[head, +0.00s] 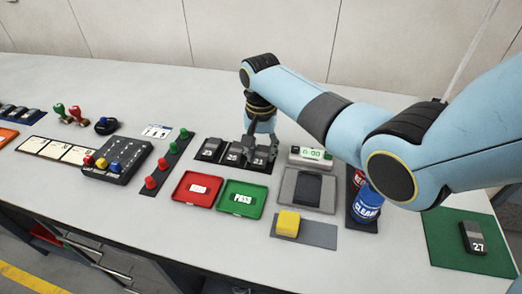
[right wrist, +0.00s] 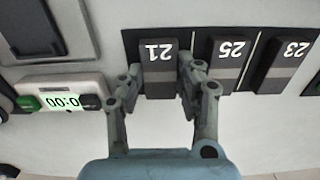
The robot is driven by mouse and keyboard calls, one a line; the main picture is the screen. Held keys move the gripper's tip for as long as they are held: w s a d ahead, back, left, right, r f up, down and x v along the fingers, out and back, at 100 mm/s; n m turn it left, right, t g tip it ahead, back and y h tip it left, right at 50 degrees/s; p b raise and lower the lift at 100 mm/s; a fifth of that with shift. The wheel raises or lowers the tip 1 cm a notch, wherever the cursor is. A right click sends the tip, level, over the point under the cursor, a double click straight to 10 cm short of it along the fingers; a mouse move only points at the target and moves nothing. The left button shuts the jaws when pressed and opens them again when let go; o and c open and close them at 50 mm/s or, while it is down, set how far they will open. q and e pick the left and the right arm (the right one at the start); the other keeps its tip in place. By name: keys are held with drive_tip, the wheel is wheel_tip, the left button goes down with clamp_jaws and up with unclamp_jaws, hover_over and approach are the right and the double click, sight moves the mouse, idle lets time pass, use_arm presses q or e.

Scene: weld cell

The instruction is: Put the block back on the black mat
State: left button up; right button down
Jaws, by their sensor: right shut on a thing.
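A dark block marked 21 (right wrist: 158,78) is between the two fingers of my right gripper (right wrist: 162,76), which is shut on it. In the head view this block (head: 260,156) is at the right end of the black mat (head: 262,168), beside the blocks marked 25 (head: 234,152) and 23 (head: 209,149). Block 21 lines up with them; I cannot tell if it rests fully on the mat. Another block, marked 27 (head: 472,238), lies on a green mat (head: 440,226) at the right. My left gripper is out of view.
In front of the black mat are a red tray (head: 180,199) and a green tray (head: 227,209). Red and green knobs (head: 164,164) stand left.

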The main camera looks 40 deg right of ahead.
sight(261, 154)
drive_tip(key=shift+f, duration=0.15)
drive_tip(key=c, duration=0.9)
unclamp_jaws()
wheel_tip(261, 154, up, 12)
drive_tip(key=shift+r+p, duration=0.15)
drive_tip(key=shift+p, duration=0.15)
